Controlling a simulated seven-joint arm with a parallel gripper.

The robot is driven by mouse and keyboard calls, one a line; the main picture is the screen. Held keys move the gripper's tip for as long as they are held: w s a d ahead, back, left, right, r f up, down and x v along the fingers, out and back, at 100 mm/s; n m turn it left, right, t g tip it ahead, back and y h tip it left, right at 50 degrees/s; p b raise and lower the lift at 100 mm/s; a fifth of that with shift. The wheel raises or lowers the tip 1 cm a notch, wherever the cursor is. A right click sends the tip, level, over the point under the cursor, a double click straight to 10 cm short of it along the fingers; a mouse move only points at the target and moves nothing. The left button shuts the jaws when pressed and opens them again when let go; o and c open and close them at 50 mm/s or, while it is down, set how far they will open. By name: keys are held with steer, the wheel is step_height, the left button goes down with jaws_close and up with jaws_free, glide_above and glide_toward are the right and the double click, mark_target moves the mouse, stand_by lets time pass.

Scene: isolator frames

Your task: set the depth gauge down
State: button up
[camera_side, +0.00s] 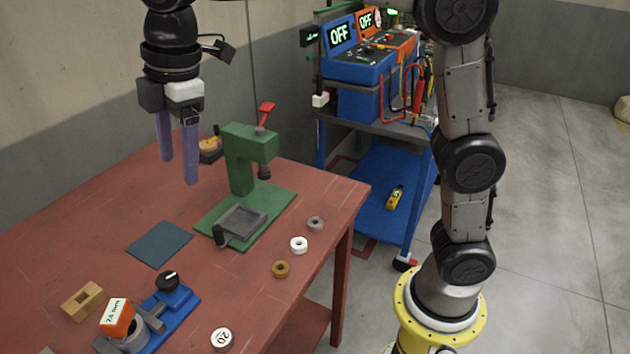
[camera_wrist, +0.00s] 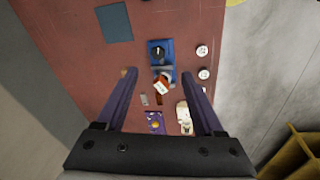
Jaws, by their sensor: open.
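The depth gauge, an orange block (camera_side: 116,318) with a white face reading "24 mm", sits tilted on a grey cylinder (camera_side: 131,338) beside a blue vise-like fixture (camera_side: 178,303) at the table's near left. In the wrist view the gauge (camera_wrist: 161,86) shows small between the fingers, far below them. My gripper (camera_side: 179,172) is open and empty, its purple fingers pointing down, high above the table. In the wrist view my gripper (camera_wrist: 159,72) has its fingers wide apart with nothing between them. How the gauge meets the cylinder is too small to tell.
A green press (camera_side: 245,165) stands behind. A dark blue mat (camera_side: 160,243) lies bare on the red table (camera_side: 70,240). A wooden block (camera_side: 82,301), a white disc marked 20 (camera_side: 221,339) and several rings (camera_side: 281,269) lie around. A blue cart (camera_side: 385,205) stands beyond.

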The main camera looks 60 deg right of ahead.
steer(key=s+d+f+m+t, duration=0.3)
steer(key=s+d+m, duration=0.8)
steer(key=s+d, duration=0.3)
steer(key=s, duration=0.3)
steer(key=shift+d+f, duration=0.2)
steer(key=shift+d, duration=0.15)
steer(key=shift+o, duration=0.4)
steer(key=s+d+f+m, duration=0.2)
steer(key=s+f+m, duration=0.2)
steer(key=s+f, duration=0.1)
steer(key=shift+s+d+t+h, duration=0.15)
steer(key=shift+s+t+h, duration=0.25)
steer(key=shift+s, duration=0.05)
steer(key=shift+s+f, duration=0.1)
